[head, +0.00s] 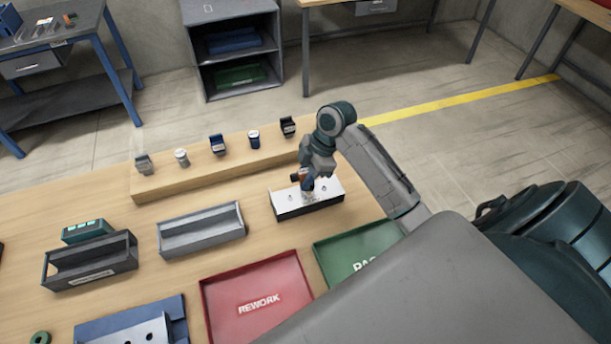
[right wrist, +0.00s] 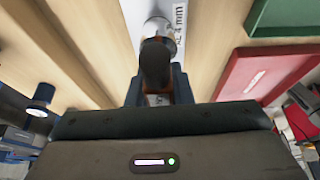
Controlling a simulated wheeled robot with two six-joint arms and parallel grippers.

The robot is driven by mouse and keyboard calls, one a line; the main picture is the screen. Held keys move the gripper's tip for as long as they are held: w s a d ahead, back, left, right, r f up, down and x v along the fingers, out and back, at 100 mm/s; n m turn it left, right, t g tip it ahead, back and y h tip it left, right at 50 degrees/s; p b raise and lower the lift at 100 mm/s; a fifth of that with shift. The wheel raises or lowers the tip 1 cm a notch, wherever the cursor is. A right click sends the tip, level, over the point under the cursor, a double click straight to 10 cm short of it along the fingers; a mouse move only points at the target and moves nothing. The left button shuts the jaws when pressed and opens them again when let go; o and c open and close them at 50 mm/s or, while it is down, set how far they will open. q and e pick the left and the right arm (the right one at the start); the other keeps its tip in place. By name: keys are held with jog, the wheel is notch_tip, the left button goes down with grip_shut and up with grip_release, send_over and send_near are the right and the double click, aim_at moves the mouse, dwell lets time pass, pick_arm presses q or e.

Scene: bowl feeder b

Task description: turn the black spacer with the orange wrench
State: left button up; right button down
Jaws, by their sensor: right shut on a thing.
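My right gripper (head: 310,182) is shut on the orange wrench (head: 297,177), over the white-topped block (head: 327,194). In the right wrist view the wrench (right wrist: 156,64) shows as a dark, rounded handle with orange edges between the jaws. Its far end meets a pale round part beside a printed label on the block (right wrist: 181,12); whether it is seated there I cannot tell. Small fittings stand on the block's top. I cannot make out the black spacer; the gripper and wrench may hide it. My left gripper is not in view.
A wooden ledge (head: 220,170) behind the block carries several small parts. The red REWORK tray (head: 222,288) and a green tray (head: 328,250) lie in front. A grey bin (head: 202,233) and a dark bin (head: 92,268) stand to the left.

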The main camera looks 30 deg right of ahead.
jog(key=shift+r+m+p, duration=0.15)
jog(key=shift+m+p, duration=0.55)
jog(key=shift+p, duration=0.1)
jog(key=shift+m+t+p, duration=0.4)
jog(key=shift+m+p, duration=0.05)
jog(key=shift+m, duration=0.05)
jog(key=shift+n, duration=0.6)
